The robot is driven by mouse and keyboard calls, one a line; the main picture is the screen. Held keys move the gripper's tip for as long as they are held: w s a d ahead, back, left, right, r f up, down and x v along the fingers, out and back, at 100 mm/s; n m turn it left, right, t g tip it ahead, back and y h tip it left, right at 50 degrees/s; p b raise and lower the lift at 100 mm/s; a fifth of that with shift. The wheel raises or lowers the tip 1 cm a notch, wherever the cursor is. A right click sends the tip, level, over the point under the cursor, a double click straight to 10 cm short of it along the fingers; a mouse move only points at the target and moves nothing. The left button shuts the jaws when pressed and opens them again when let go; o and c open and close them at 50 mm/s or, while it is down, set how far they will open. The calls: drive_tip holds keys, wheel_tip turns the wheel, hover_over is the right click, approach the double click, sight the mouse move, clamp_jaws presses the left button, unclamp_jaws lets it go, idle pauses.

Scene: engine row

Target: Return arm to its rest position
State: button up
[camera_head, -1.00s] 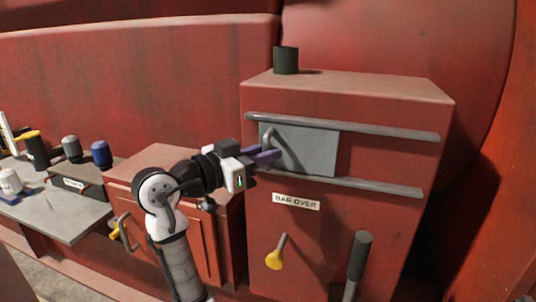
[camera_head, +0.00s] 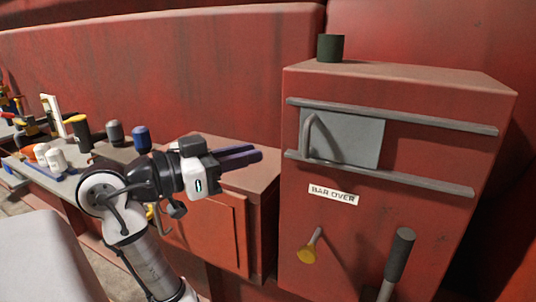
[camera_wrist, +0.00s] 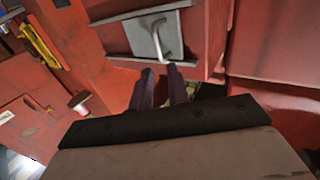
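My gripper (camera_head: 259,153) has two dark purple fingers. They point right, toward the red cabinet (camera_head: 400,85), with a narrow gap between them and nothing held. The fingers are short of the cabinet, over the lower red box (camera_head: 225,155) to its left. The grey sliding panel (camera_head: 350,150) with its curved handle (camera_head: 307,135) sits between two rails at the left part of the cabinet front. In the wrist view my gripper (camera_wrist: 161,70) shows its fingers apart, and the grey panel (camera_wrist: 143,40) appears beyond the tips, not touching them.
A bench with bottles and jars (camera_head: 140,137) stands at the left. A dark cup (camera_head: 330,47) stands on the cabinet. Below the BAR OVER label (camera_head: 333,194) are a yellow-knobbed lever (camera_head: 308,252) and a black-gripped lever (camera_head: 399,252).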

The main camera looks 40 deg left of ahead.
drive_tip(key=shift+s+a, duration=0.15)
drive_tip(key=shift+s, duration=0.45)
